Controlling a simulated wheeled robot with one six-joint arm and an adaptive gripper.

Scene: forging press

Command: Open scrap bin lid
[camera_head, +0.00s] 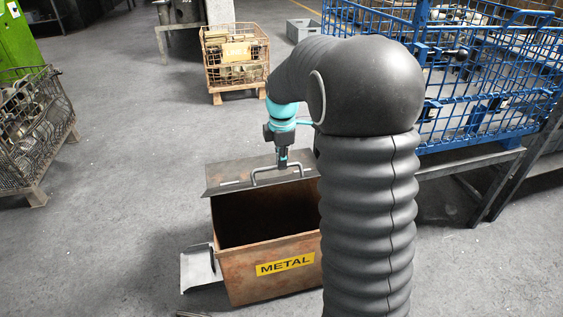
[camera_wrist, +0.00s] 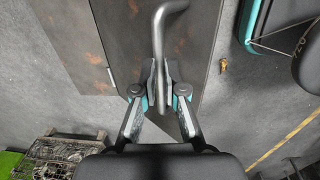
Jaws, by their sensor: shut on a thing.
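The scrap bin (camera_head: 240,272) is a rusty metal box with a yellow METAL label, low in the middle of the head view. Its lid (camera_head: 235,176) is raised and tilted back at the far side, and the dark inside of the bin shows. A bent bar handle (camera_head: 262,173) is fixed on the lid. My gripper (camera_head: 283,163) is at this handle from above. In the wrist view my gripper (camera_wrist: 160,88) has its two fingers closed around the handle bar (camera_wrist: 158,45), with the lid plate (camera_wrist: 125,45) beneath. My arm hides the bin's right side.
A grey metal piece (camera_head: 200,268) lies left of the bin. Mesh crates of metal parts stand at the left (camera_head: 30,130) and behind (camera_head: 236,60). A blue mesh cage (camera_head: 480,110) on a stand is at the right.

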